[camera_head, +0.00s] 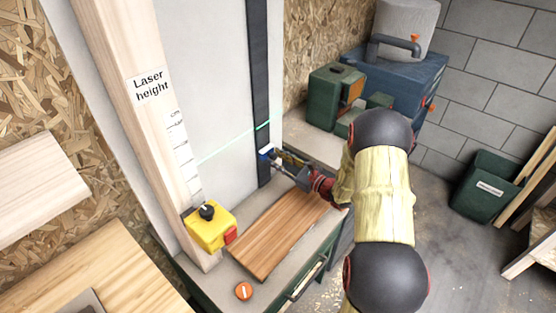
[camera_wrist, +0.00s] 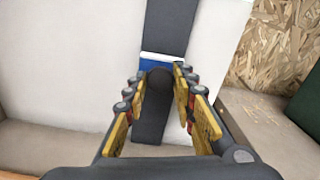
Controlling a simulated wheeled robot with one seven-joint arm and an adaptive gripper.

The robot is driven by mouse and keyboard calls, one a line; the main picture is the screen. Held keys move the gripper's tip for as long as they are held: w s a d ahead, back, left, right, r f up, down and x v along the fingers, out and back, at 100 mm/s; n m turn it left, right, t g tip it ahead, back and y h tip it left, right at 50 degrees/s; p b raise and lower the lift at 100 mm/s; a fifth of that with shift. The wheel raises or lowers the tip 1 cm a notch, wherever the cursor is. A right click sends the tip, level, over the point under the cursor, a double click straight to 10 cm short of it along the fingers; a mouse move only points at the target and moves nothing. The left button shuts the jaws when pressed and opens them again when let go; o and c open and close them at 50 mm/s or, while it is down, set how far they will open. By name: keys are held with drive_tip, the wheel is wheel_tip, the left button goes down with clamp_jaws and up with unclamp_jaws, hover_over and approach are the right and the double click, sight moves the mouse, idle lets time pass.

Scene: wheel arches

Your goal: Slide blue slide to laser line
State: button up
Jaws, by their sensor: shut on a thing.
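The blue slide (camera_head: 266,151) sits on a dark vertical rail (camera_head: 258,70) fixed to a pale wall panel. In the wrist view the slide (camera_wrist: 157,61) shows as a blue block with a white edge, with a dark rounded knob in front of it. My gripper (camera_head: 274,156) is at the slide, and in the wrist view its fingers (camera_wrist: 156,78) are closed around the knob. The green laser line (camera_head: 228,143) crosses the panel and the rail a little above the slide. The slide and the line are apart.
A wooden post with a "Laser height" label (camera_head: 150,86) and a scale stands left of the panel. A yellow box (camera_head: 209,228) with a black knob, a wooden board (camera_head: 275,235) and an orange disc (camera_head: 243,291) are on the bench below. Green and blue cases (camera_head: 405,80) stand right.

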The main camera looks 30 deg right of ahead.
clamp_jaws()
wheel_tip(320, 180, up, 10)
drive_tip(key=p, duration=0.5)
drive_tip(key=shift+r+p, duration=0.15)
drive_tip(key=shift+p, duration=0.2)
drive_tip(key=o, duration=1.1)
unclamp_jaws()
